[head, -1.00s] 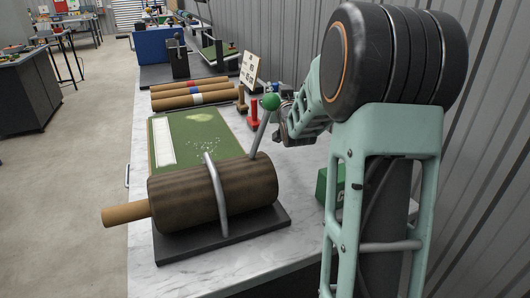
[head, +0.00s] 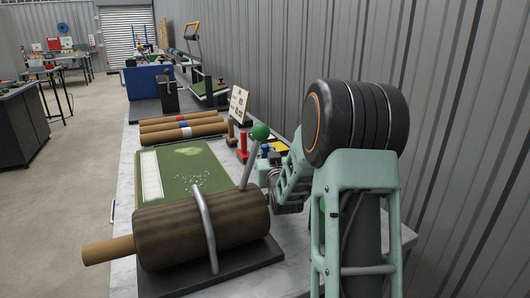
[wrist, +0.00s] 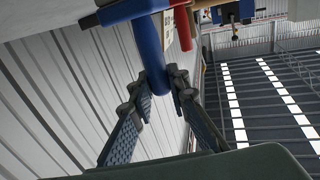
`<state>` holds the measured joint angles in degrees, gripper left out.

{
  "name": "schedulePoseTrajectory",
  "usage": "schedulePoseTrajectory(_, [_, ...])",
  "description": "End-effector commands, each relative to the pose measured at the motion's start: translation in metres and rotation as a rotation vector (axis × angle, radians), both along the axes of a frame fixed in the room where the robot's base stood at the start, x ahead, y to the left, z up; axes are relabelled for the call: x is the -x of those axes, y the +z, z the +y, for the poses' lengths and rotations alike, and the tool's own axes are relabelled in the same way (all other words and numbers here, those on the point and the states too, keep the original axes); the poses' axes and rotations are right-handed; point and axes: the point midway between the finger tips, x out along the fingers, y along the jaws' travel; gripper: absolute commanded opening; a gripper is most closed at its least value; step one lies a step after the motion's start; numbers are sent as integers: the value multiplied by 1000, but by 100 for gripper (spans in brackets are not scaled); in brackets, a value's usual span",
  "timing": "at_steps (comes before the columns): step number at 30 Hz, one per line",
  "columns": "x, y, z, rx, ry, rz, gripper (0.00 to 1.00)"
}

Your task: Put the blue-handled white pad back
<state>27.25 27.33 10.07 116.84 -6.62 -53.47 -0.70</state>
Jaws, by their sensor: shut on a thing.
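In the wrist view the two fingers of my gripper (wrist: 162,86) are closed around the lower end of a blue handle (wrist: 152,50). The handle runs up from the fingers toward the top edge of the picture. I cannot make out the white pad in either view.
A red-handled tool (head: 243,146) and a brown-handled one (head: 231,131) stand beside a sign (head: 239,104). The green-knobbed lever (head: 260,131) is close to my arm. A corrugated wall (head: 450,120) bounds the right.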

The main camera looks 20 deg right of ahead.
Motion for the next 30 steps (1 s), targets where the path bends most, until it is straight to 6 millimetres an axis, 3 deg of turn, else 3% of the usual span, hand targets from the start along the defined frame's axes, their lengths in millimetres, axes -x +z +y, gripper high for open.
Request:
schedulePoseTrajectory(7, [0, -3, 0, 0, 0, -1, 0])
schedulePoseTrajectory(8, [0, -3, 0, 0, 0, 0, 17])
schedulePoseTrajectory(12, [0, -2, 0, 0, 0, 0, 32])
schedulePoseTrajectory(24, [0, 4, 0, 0, 0, 0, 33])
schedulePoseTrajectory(30, [29, 2, 7, 0, 0, 0, 33])
